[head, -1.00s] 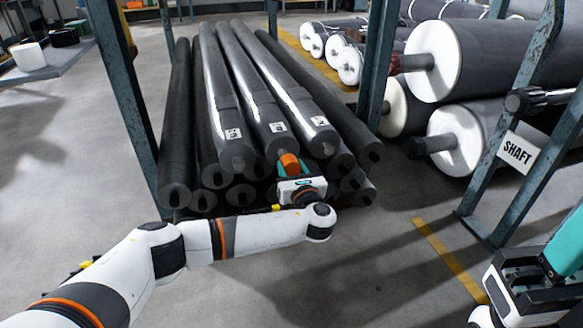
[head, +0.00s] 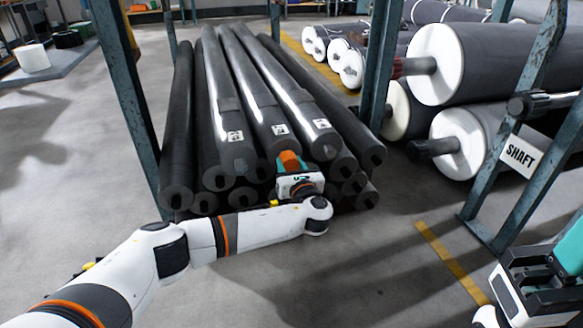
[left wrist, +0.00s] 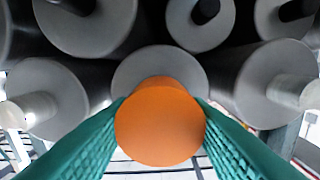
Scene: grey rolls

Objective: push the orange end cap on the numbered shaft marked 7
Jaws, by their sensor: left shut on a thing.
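The orange end cap (head: 288,158) is held between the teal fingers of my left gripper (head: 290,164), which is shut on it. In the left wrist view the cap (left wrist: 160,122) stands directly before a grey shaft end (left wrist: 160,62) and covers its lower part. I cannot tell whether the two touch. In the head view this is at the front of the middle labelled shaft (head: 262,105). Its white label (head: 280,129) and those to its left (head: 235,136) and right (head: 321,123) are too small to read surely. My right gripper (head: 540,272) is at the lower right.
Other dark shafts surround the middle one, several below it. Blue rack posts (head: 130,100) stand on both sides. Big grey rolls with white ends (head: 432,62) lie at the right, near a SHAFT sign (head: 520,155). The floor in front is clear.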

